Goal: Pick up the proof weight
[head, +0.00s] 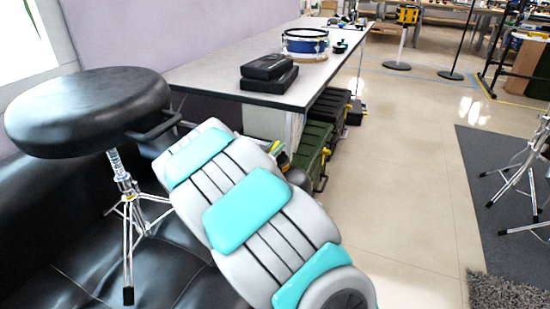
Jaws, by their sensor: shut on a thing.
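I cannot make out a proof weight in the head view. My grey and teal arm reaches up from the bottom centre toward the left. At its far end, the dark part I take for my gripper (152,131) is beside the right rim of a round black stool seat (85,108). It overlaps the rim in the picture, and I cannot tell whether they touch. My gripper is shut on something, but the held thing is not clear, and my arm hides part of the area.
The stool's chrome tripod stands over a black padded surface (60,250). A long grey table (215,78) holds black cases (268,75) and a blue drum (305,43). Green crates (318,140) sit beneath it. The beige floor right of centre is clear, and a dark rug (500,230) lies right.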

